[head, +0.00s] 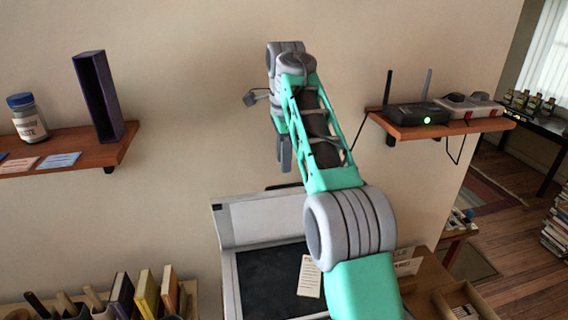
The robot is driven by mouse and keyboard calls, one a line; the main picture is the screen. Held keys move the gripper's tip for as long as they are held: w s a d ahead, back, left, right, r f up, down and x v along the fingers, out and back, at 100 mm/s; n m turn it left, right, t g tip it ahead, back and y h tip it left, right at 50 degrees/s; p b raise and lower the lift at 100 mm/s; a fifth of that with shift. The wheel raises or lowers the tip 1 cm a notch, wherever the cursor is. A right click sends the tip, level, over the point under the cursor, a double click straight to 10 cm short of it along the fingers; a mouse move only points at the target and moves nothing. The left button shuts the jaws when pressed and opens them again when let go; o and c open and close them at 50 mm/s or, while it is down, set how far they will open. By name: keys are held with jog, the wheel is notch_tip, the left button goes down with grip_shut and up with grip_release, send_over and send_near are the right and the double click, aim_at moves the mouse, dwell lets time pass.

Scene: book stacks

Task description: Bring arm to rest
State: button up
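My arm rises from the bottom right of the head view, bends at a grey joint and reaches up and away toward the beige wall. My gripper (285,155) points down at the arm's far end, in front of the wall and above the desk equipment. It is seen partly behind the teal arm link. The gap between its fingers does not show clearly, and I see no object held in it.
A left shelf (110,150) holds a jar (27,118), cards and a dark upright box (97,97). A right shelf (440,126) carries a router (417,115). Below are a scanner-like device (262,222), books (146,293) and a wooden tray (462,300). The wall between the shelves is bare.

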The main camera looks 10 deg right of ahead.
jog(key=shift+s, duration=0.1)
jog(key=shift+s+d+n, duration=0.1)
jog(key=shift+s+n, duration=0.25)
jog(key=shift+n, duration=0.15)
jog(key=s+d+f+n+t+b, duration=0.1)
jog(key=s+f+n+t+b, duration=0.1)
jog(key=s+f+n, duration=0.6)
jog(key=s+d+f+n+t+b, duration=0.1)
jog(key=s+f+n, duration=0.7)
jog(key=s, duration=1)
notch_tip(320, 180, down, 4)
jog(key=shift+s+d+r+n+t+b, duration=0.2)
jog(key=shift+s+n+t+b, duration=0.15)
jog(key=shift+b, duration=0.3)
jog(key=shift+w, duration=0.1)
